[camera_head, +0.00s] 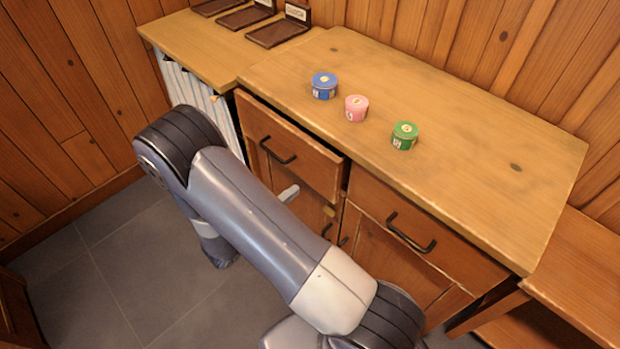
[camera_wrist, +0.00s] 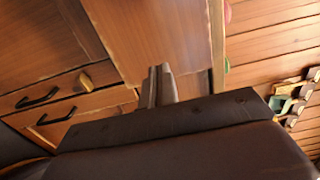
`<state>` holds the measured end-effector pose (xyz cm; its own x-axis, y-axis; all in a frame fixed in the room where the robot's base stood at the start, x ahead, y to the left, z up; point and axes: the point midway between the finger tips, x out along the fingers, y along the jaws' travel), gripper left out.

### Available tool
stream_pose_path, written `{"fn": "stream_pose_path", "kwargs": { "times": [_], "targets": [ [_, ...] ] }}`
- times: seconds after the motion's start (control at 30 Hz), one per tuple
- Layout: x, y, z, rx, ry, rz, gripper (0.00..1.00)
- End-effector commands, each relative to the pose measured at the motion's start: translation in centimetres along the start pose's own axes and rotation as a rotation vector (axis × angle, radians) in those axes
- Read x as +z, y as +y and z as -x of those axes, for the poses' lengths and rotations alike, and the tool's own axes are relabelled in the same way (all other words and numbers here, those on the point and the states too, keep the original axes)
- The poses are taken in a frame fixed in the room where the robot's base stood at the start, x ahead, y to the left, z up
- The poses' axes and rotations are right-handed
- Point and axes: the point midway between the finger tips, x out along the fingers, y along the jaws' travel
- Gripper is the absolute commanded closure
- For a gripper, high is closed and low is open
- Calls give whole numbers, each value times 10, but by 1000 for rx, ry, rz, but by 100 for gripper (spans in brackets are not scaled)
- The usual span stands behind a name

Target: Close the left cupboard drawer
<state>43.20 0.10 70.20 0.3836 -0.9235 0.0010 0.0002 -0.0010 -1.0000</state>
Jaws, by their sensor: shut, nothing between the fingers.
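The left cupboard drawer (camera_head: 315,168) is partly open in the head view. Its wooden front stands out a little from the cupboard (camera_head: 425,165), with a dark gap behind its top edge. Its black bar handle (camera_head: 278,151) faces out. My gripper (camera_wrist: 160,85) is shut and empty in the wrist view, its fingers together close to a wooden panel (camera_wrist: 155,35); I cannot tell whether they touch it. In the head view my arm hides most of the gripper. A small light grey piece below the drawer front may be part of it.
The right drawer (camera_head: 425,245) looks shut. Blue (camera_head: 324,86), pink (camera_head: 356,108) and green (camera_head: 404,135) round tins stand on the cupboard top. A lower counter (camera_head: 205,50) with dark trays stands at left, an open shelf (camera_head: 585,265) at right. Grey floor (camera_head: 140,260) is clear at lower left.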

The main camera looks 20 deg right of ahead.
Motion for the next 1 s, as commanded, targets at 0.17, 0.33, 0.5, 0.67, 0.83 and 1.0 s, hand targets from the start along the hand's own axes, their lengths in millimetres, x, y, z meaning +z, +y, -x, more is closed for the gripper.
{"fn": "stream_pose_path", "kwargs": {
  "times": [0.17, 0.33, 0.5, 0.67, 0.83, 1.0],
  "targets": [
    [-1, 0, -33, 1, 6, 1, 100],
    [-1, 0, -55, 1, 4, 1, 100],
    [0, 0, -68, 2, 2, 0, 100],
    [0, 0, -71, 1, 1, 0, 100],
    [0, 0, -71, 1, 1, 0, 100],
    [0, 0, -75, 1, 2, 0, 100]
  ]
}}
